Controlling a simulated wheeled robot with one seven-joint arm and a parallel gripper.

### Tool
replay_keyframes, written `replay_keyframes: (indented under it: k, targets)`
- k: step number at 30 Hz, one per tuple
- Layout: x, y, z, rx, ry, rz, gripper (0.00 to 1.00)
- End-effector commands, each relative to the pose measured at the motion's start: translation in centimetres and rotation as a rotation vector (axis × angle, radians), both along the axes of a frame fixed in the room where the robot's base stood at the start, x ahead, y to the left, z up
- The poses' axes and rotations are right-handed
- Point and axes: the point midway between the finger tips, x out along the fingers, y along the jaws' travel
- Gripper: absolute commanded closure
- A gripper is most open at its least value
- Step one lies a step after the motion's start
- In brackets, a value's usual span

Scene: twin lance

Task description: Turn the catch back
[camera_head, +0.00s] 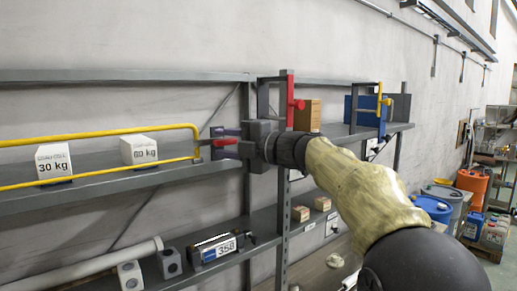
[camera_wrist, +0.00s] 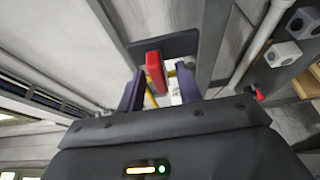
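A red catch (camera_head: 226,142) sits at the right end of a yellow rail loop (camera_head: 120,134) on the upper shelf. In the wrist view the red catch (camera_wrist: 155,72) stands against a dark plate, between the two purple fingers of my gripper (camera_wrist: 160,78). Gaps show on both sides of it, so the fingers are apart and not closed on it. In the head view my gripper (camera_head: 226,132) reaches left to the catch, and its body hides part of the shelf post behind. A second red handle (camera_head: 290,100) stands upright on a frame to the right.
White blocks marked 30 kg (camera_head: 53,161) and 60 kg (camera_head: 139,150) sit behind the yellow rail. A wooden block (camera_head: 307,115) and a blue box (camera_head: 361,110) stand right of my gripper. The lower shelf holds a device marked 358 (camera_head: 214,248).

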Motion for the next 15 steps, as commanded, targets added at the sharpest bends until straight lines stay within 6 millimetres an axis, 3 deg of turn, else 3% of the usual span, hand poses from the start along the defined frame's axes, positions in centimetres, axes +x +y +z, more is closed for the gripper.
replay_keyframes:
  k: [15]
  targets:
    - [-5.2,-7.9,-0.4,-0.001,-0.002,-0.003,0.65]
